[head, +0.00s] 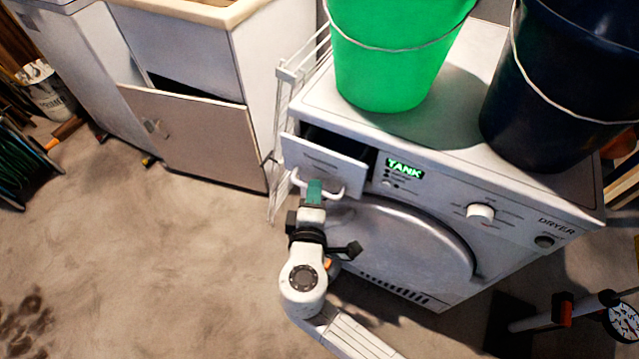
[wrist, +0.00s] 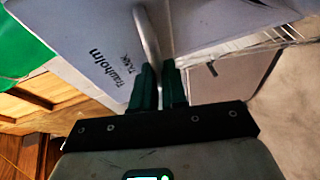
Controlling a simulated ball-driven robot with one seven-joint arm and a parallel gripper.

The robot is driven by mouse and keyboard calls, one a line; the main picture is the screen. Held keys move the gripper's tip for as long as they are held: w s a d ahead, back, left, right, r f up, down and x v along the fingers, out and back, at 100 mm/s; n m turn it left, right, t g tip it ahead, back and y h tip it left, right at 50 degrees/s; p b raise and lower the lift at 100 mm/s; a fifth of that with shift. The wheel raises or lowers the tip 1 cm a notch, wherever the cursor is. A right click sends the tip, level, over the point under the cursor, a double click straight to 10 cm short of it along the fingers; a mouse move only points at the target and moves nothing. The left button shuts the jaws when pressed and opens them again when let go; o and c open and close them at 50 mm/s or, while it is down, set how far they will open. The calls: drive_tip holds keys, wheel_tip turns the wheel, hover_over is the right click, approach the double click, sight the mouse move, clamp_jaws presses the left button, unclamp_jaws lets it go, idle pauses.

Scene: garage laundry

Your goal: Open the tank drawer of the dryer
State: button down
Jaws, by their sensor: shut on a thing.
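The white dryer (head: 430,215) has its tank drawer (head: 325,160) at the upper left of its front. The drawer stands partly out, with a dark gap behind its front panel. A lit display beside it reads TANK. The drawer's curved handle (head: 336,193) sticks out low on the panel. My gripper (head: 314,188), with green fingers, is shut on this handle. In the wrist view the drawer front (wrist: 105,45) shows printed lettering, and the pale handle (wrist: 148,45) runs down between my gripper's dark green fingertips (wrist: 160,75).
A green bucket (head: 390,50) and a dark blue bucket (head: 565,85) stand on the dryer. A white wire rack (head: 285,110) is close by the drawer's left side. A cabinet with an open door (head: 200,135) stands further left. The floor (head: 150,255) at front left is clear.

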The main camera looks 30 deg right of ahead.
drive_tip(key=s+a, duration=0.8)
drive_tip(key=a, duration=0.3)
drive_tip(key=shift+s+a, duration=0.4)
drive_tip(key=shift+f, duration=0.1)
drive_tip(key=c, duration=1.2)
unclamp_jaws()
drive_tip(key=shift+o, duration=0.2)
drive_tip(key=v, duration=1)
drive_tip(key=shift+s+a, duration=0.2)
drive_tip(key=shift+s, duration=0.1)
